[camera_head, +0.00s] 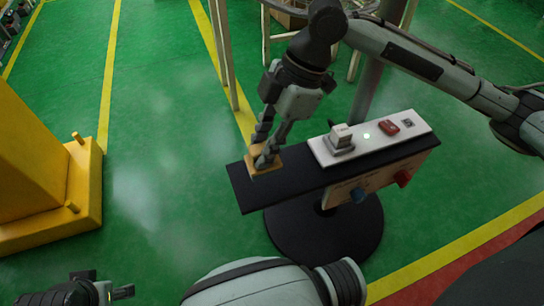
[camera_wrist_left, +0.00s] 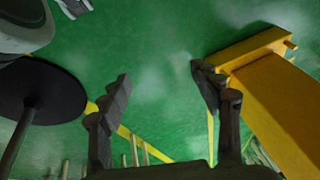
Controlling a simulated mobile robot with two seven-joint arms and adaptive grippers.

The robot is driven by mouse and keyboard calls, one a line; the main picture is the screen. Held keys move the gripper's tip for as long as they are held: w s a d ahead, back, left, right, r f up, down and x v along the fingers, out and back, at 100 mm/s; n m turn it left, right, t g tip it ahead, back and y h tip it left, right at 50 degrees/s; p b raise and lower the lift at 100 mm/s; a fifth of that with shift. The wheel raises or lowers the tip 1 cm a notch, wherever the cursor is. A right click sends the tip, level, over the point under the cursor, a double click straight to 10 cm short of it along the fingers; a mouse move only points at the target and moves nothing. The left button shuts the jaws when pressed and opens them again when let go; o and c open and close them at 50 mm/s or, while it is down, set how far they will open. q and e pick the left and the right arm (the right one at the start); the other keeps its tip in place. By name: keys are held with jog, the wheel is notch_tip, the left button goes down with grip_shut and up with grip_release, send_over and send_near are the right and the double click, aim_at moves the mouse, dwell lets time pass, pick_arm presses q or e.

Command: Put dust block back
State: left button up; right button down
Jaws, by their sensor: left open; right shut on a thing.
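A flat tan block (camera_head: 252,168), taken here as the dust block, is at the left end of a black shelf (camera_head: 310,183). My right gripper (camera_head: 266,160) reaches down from above and is shut on this block. The fingers hide part of the block, and I cannot tell whether its underside rests on the shelf. My left gripper (camera_wrist_left: 163,92) is open and empty in the left wrist view, over the green floor. In the head view, a part of it (camera_head: 100,291) shows at the bottom left edge.
A white panel (camera_head: 372,138) on the shelf's right part carries a grey-white clip-like piece (camera_head: 341,139) and a red piece (camera_head: 389,127). A round black base (camera_head: 325,235) stands below. A yellow structure (camera_head: 40,165) is left.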

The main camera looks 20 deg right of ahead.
jog(key=shift+w+d+f, duration=0.4)
jog(key=shift+d+f, duration=0.05)
jog(key=shift+d, duration=0.15)
jog(key=shift+w+d+f, duration=0.4)
jog(key=shift+d, duration=0.2)
notch_tip(320, 180, down, 4)
jog(key=shift+r+b, duration=0.1)
jog(key=shift+b, duration=0.35)
pick_arm(q)
jog(key=v, duration=0.3)
jog(key=shift+a, duration=0.25)
pick_arm(e)
jog(key=c, duration=1.3)
grip_release()
pick_arm(q)
jog(key=shift+a+f, duration=0.1)
jog(key=shift+f, duration=0.3)
pick_arm(e)
jog(key=shift+v, duration=1)
pick_arm(q)
jog(key=x, duration=0.1)
jog(key=p+x, duration=0.1)
jog(key=x, duration=0.2)
jog(key=shift+w+d+p, duration=0.1)
jog(key=shift+d+p, duration=0.3)
jog(key=shift+d, duration=0.1)
pick_arm(e)
jog(key=v, duration=1)
